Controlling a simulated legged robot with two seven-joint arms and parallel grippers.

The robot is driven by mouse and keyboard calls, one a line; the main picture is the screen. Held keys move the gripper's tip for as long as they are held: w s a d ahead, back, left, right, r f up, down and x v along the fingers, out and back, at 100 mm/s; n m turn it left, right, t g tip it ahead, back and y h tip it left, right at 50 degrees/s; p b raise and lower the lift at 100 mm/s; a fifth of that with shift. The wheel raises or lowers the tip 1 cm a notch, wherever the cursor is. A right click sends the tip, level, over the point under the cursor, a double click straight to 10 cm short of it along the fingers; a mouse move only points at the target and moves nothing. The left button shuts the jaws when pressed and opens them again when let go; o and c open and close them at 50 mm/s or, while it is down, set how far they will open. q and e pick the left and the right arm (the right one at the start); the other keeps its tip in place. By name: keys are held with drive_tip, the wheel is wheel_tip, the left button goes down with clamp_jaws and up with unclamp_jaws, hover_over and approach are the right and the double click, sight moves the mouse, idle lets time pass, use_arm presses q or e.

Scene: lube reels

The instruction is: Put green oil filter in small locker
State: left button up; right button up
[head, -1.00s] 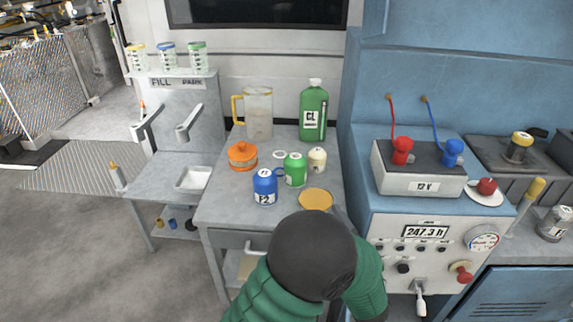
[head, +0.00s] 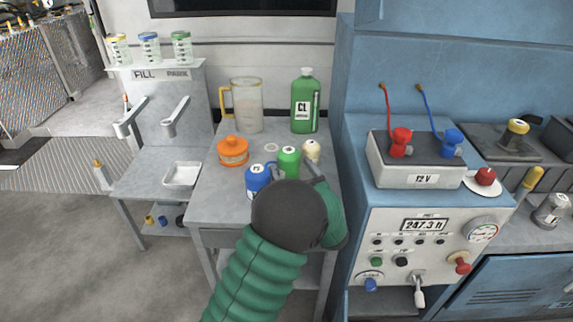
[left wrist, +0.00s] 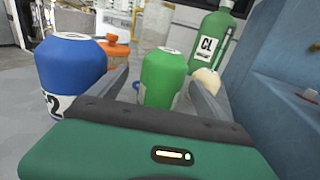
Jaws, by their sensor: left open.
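The green oil filter (head: 289,158) stands upright on the grey workbench, between a blue filter (head: 256,177) and a cream filter (head: 311,150). In the left wrist view the green filter (left wrist: 163,78) is centred between two grey fingers. My left gripper (head: 293,173) is open and reaches over the bench from the front, its fingers on either side of the green filter; I cannot tell whether they touch it. Its wrist hides the bench's front part. A blue vented cabinet door (head: 515,290) shows at the lower right; I cannot tell if it is the small locker. My right gripper is out of view.
An orange container (head: 233,150), a clear jug (head: 246,105) and a green CL bottle (head: 305,103) stand behind on the bench. The blue filter (left wrist: 70,70) is close beside the left finger. A blue control console (head: 400,270) rises right of the bench.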

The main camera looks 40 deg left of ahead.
use_arm(q)
drive_tip(key=shift+w+a+r, duration=0.15)
drive_tip(key=shift+w+a, duration=0.4)
drive_tip(key=shift+w, duration=0.25)
drive_tip(key=shift+s+a, duration=0.1)
drive_tip(key=shift+a, duration=0.2)
drive_tip(key=shift+c, duration=0.4)
drive_tip(key=shift+a+f, duration=0.15)
drive_tip(key=shift+f, duration=0.05)
drive_tip(key=c, duration=0.5)
drive_tip(key=shift+d+r, duration=0.1)
drive_tip(key=shift+d, duration=0.15)
drive_tip(key=c, duration=0.9)
drive_tip(key=shift+a, duration=0.1)
drive_tip(key=c, duration=0.3)
